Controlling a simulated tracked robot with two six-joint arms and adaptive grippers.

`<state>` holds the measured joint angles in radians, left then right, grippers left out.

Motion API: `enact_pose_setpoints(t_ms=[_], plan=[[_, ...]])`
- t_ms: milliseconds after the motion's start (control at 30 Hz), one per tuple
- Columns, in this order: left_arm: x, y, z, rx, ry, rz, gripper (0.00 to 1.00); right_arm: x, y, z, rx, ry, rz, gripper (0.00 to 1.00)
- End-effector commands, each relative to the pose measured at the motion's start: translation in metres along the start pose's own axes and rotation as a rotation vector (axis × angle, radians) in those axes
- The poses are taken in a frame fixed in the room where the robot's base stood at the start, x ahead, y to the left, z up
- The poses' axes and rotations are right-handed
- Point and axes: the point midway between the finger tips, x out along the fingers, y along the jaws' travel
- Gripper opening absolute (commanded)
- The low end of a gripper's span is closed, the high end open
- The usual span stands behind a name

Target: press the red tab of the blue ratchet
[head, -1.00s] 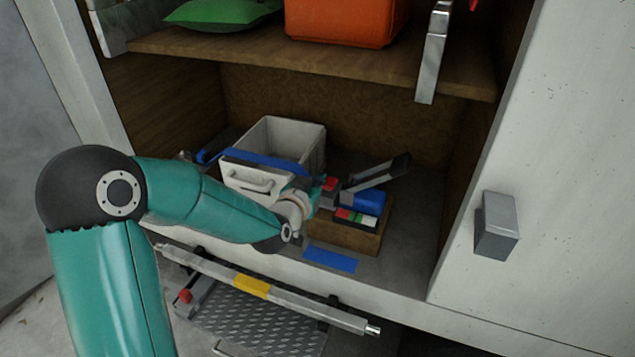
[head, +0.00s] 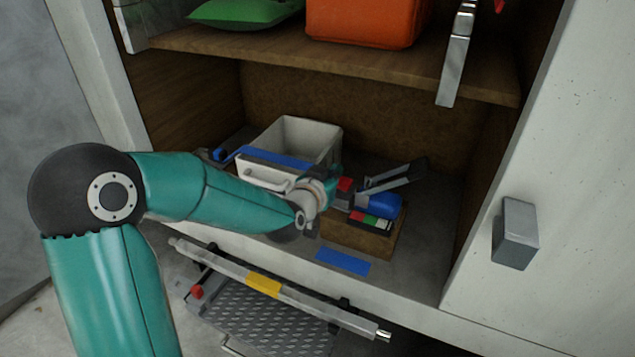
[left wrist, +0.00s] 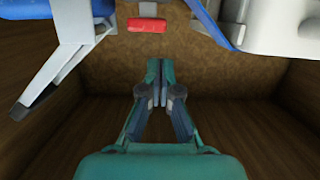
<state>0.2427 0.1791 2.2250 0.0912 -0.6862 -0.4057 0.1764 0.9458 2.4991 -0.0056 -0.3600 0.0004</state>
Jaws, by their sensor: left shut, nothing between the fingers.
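The blue ratchet (head: 385,206) sits on a small wooden block (head: 370,238) on the compartment floor, with its grey lever (head: 395,180) raised at an angle. Its red tab (head: 345,184) shows at its left side in the head view. In the left wrist view the red tab (left wrist: 147,25) is near the top middle, and the lever (left wrist: 65,70) is at the left. My left gripper (left wrist: 160,65) is shut and empty. Its fingertips lie below the tab in that picture, with a visible gap. In the head view my wrist hides most of the fingers. My right gripper is out of view.
A white crate (head: 310,143) with a blue strap (head: 270,157) stands left of the ratchet. A shelf (head: 300,63) runs above, holding an orange case (head: 365,22). A blue floor patch (head: 342,261) lies in front of the block. A metal bar (head: 310,303) crosses below.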

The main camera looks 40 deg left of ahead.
Motion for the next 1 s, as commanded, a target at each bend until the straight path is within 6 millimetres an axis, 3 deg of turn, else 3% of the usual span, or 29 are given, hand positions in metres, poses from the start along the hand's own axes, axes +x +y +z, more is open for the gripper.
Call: enact_pose_setpoints(t_ms=[200,433,633,1000], plan=[[-0.049,-0.001,0.002,0.0,0.006,-0.002,0.0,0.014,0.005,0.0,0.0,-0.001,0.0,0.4],[-0.086,-0.001,0.0,0.0,0.006,-0.002,0.0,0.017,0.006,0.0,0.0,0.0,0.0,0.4],[-0.098,-0.001,0.001,0.001,0.004,-0.002,0.0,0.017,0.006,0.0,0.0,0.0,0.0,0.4],[-0.098,-0.001,0.0,0.001,0.005,-0.002,0.0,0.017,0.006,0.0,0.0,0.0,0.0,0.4]])
